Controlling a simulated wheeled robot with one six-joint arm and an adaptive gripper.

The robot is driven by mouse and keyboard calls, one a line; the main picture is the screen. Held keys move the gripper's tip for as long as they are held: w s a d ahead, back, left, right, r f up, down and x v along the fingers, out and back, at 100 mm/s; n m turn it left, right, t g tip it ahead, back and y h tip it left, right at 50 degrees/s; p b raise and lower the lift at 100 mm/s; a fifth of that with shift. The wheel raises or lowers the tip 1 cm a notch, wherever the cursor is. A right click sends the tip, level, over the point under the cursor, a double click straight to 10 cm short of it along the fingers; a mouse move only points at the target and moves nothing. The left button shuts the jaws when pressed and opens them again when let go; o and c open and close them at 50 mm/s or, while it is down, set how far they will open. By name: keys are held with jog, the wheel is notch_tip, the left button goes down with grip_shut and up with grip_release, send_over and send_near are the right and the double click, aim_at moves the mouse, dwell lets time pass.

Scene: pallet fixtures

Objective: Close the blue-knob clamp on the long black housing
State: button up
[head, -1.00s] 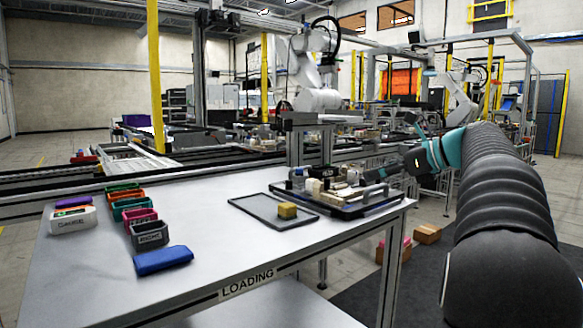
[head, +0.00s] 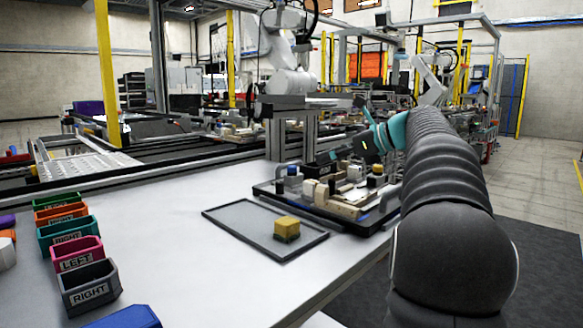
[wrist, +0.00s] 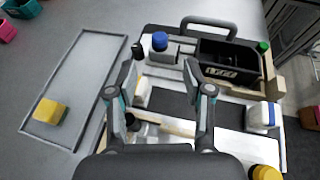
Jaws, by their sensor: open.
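In the wrist view, a blue knob (wrist: 160,41) sits on a grey clamp block (wrist: 163,55) near the handle side of the fixture pallet (wrist: 152,31). A long black housing (wrist: 228,57) with a white label lies just right of it. My gripper (wrist: 161,66) is open and empty, its two fingers spread on either side below the blue knob. Whether the fingers touch anything is unclear. In the head view, the pallet (head: 268,190) lies on the table and the blue knob (head: 292,170) shows at its left. My gripper (head: 368,143) is above the pallet's far side.
A grey tray (head: 222,218) with a yellow block (head: 287,228) lies left of the pallet. Other knobs on the pallet are green (wrist: 263,46) and yellow (wrist: 266,172). Coloured bins (head: 88,287) stand at the table's left. Bare table lies between bins and tray.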

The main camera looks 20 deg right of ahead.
aim_at(295, 166)
jog(key=x, duration=1.1)
jog(key=shift+s+a+b, duration=0.1)
jog(key=shift+b, duration=0.25)
grip_shut()
